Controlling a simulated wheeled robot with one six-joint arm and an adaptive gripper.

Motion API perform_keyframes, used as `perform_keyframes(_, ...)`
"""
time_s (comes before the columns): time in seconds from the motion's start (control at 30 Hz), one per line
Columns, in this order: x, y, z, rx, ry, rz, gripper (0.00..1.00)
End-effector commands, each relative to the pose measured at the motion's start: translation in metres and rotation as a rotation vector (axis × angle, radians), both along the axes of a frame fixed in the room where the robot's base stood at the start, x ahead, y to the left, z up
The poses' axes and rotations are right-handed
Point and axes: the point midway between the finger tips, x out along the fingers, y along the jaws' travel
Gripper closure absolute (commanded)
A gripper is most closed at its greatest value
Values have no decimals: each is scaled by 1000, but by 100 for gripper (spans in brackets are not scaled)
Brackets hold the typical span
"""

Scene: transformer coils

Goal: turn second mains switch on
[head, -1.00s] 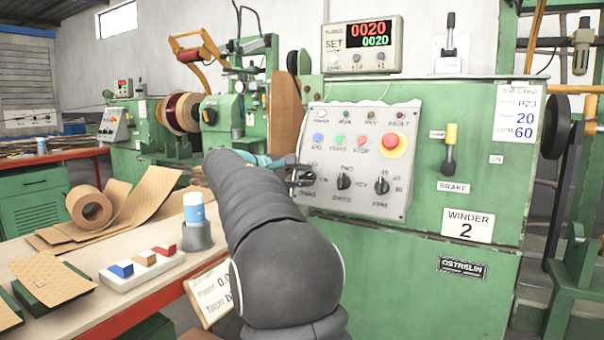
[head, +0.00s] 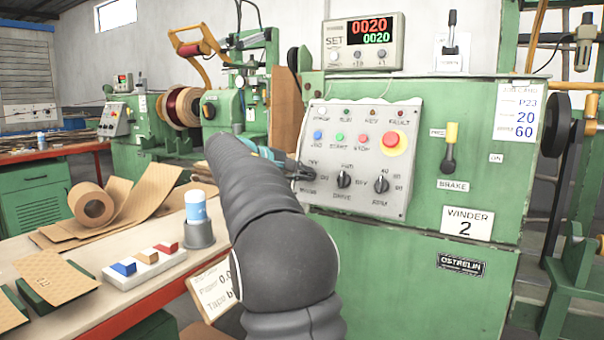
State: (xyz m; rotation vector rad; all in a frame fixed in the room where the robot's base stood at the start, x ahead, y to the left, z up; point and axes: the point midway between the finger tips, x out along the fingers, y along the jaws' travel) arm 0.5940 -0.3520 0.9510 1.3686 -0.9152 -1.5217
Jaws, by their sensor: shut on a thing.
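The control panel (head: 364,205) of the green winder marked 2 carries three black rotary knobs in its lower row. The leftmost is the mains switch (head: 307,175), partly hidden by my gripper. My gripper (head: 297,170) reaches it from the left, its teal and dark fingers closed on the knob. My dark arm hides most of the gripper and the panel's left edge. The knob's exact angle is hard to make out. The drive knob (head: 344,180) and the rpm knob (head: 381,184) are free to its right.
A red stop button (head: 393,143) and a row of small coloured buttons sit above the knobs. A brake lever (head: 450,150) is to the right. A counter (head: 363,44) stands on top. The workbench at left holds a paper roll (head: 92,204) and a blue-white can (head: 196,207).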

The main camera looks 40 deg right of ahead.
Motion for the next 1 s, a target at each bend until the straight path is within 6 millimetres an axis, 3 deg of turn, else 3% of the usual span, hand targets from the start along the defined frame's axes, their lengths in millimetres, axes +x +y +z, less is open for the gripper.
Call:
perform_keyframes(0.13, 0, -2, 0, -1, 1, -3, 100)
perform_keyframes(0.2, -1, -2, 0, -1, 1, -3, 76)
perform_keyframes(0.27, -1, -2, -1, -1, 1, -3, 64)
perform_keyframes(0.77, 1, 2, 0, -1, 2, 2, 64)
perform_keyframes(1.0, 2, 30, 11, -1, 0, 5, 64)
